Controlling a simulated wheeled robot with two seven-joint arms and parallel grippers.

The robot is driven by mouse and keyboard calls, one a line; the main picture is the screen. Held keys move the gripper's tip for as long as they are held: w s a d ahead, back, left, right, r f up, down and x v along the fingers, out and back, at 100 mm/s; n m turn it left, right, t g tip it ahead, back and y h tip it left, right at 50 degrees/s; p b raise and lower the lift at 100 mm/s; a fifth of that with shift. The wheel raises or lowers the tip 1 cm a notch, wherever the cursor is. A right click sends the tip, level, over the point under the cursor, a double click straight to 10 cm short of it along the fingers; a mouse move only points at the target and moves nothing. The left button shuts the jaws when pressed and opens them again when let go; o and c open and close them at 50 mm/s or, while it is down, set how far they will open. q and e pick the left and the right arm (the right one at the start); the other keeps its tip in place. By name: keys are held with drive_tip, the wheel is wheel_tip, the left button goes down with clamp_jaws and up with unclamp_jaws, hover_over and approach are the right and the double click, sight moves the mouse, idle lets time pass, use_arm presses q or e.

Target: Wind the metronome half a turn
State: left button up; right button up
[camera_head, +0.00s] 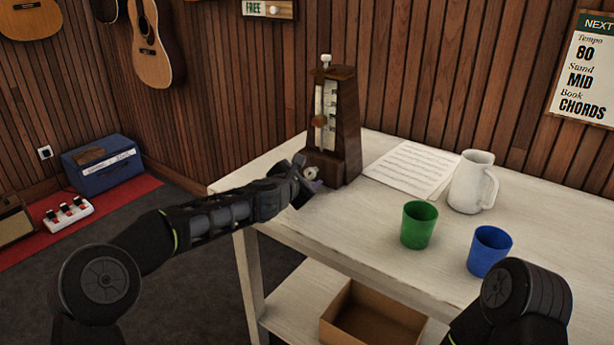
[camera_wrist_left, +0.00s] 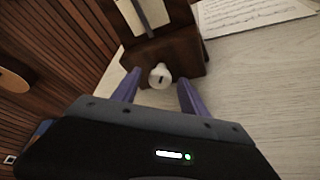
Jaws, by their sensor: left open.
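The dark wooden metronome (camera_head: 344,120) stands upright on the left part of the white table, a pendulum rod with a weight on its front. Its pale round winding key (camera_head: 311,173) is low on the side facing my left arm. In the left wrist view the key (camera_wrist_left: 160,76) shows between the two purple fingers, with the metronome's base (camera_wrist_left: 180,52) behind it. My left gripper (camera_head: 304,178) is open, its fingers on either side of the key with gaps showing. I cannot tell whether the fingertips reach past it. My right gripper is out of view; only part of that arm shows.
The white table (camera_head: 350,222) also holds a music sheet (camera_head: 412,170), a white mug (camera_head: 473,182), a green cup (camera_head: 419,225) and a blue cup (camera_head: 489,252). A cardboard box (camera_head: 372,318) is on the lower shelf. A sign (camera_head: 585,70) hangs on the wall.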

use_arm(q)
drive_tip(key=shift+s+a, duration=0.1)
drive_tip(key=shift+s+a+r, duration=0.15)
drive_tip(key=shift+s, duration=0.1)
drive_tip(key=b+v, duration=0.2)
drive_tip(key=v, duration=0.5)
